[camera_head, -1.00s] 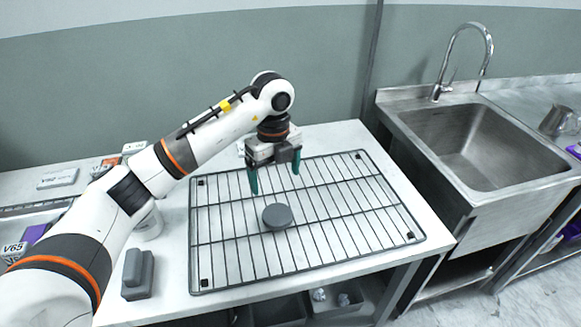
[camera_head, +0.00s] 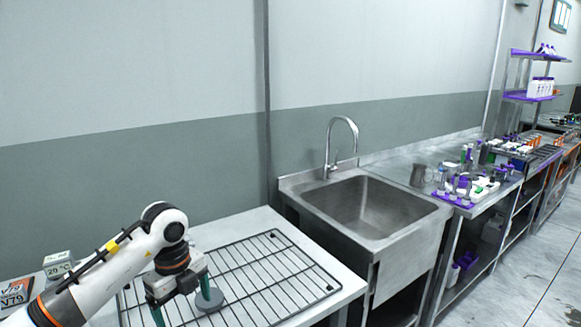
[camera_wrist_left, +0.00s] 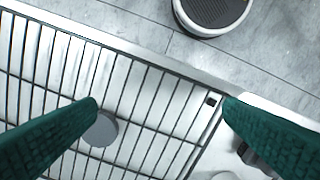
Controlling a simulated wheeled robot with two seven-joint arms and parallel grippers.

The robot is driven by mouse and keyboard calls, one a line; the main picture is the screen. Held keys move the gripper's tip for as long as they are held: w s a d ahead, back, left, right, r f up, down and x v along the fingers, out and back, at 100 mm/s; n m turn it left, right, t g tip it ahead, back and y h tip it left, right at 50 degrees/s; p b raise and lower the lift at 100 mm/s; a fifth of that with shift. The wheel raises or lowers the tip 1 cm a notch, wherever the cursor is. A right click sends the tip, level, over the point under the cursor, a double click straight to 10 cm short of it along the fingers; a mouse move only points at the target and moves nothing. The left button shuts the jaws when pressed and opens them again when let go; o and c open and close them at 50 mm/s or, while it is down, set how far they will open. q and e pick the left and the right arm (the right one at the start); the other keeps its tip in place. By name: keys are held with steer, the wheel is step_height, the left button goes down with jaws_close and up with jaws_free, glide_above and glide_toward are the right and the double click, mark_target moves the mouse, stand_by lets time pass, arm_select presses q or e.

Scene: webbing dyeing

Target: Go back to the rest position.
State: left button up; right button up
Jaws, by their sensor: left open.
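My left gripper (camera_head: 183,305) is over the wire rack (camera_head: 285,262) at the lower left of the head view. Its teal fingers are apart, with nothing between them. The left wrist view also shows the open fingers (camera_wrist_left: 160,104) above the rack (camera_wrist_left: 148,110). A round grey disc (camera_head: 212,301) lies on the rack, partly covered by one finger in the head view. In the wrist view the disc (camera_wrist_left: 102,131) shows beside the left fingertip, partly hidden by it. My right gripper is in neither view.
The white table (camera_head: 262,218) carries the rack. A small display reading 29 °C (camera_head: 58,264) and a box marked V79 (camera_head: 14,293) stand at the left. A steel sink (camera_head: 368,207) with a tap (camera_head: 329,150) adjoins the table. Open floor (camera_head: 520,270) lies at the right.

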arm_select(q)
steer(key=s+d+f+m+h, duration=0.1)
steer(key=s+d+m+h, duration=0.1)
steer(key=d+h, duration=0.5)
steer(key=s+d+m+h, duration=0.2)
steer(key=s+d+h, duration=0.1)
steer(key=d, duration=0.8)
steer(key=s+d+r+n+t+h, duration=0.2)
steer(key=d+r+n+t+h, duration=0.2)
steer(key=r+t+h, duration=0.5)
steer(key=w+a+n+t+y, duration=0.4)
steer(key=a+n+t+y, duration=0.65)
steer(key=n, duration=0.45)
steer(key=s+a+f+n+g+y, duration=0.45)
steer(key=a+f+n+y, duration=0.4)
steer(key=f, duration=0.55)
steer(key=s+a+f+g, duration=0.1)
steer(key=s+f+g, duration=0.5)
steer(key=s, duration=0.4)
steer(key=s+a+f+g, duration=0.2)
steer(key=s+f+g, duration=0.4)
steer(key=s, duration=0.5)
step_height(320, 180, down, 28)
steer(key=s, duration=0.2)
steer(key=s+a+f+g, duration=0.2)
steer(key=s+f, duration=1.3)
steer(key=s, duration=0.1)
steer(key=shift+s+a+f+m, duration=0.15)
steer(key=shift+m, duration=0.3)
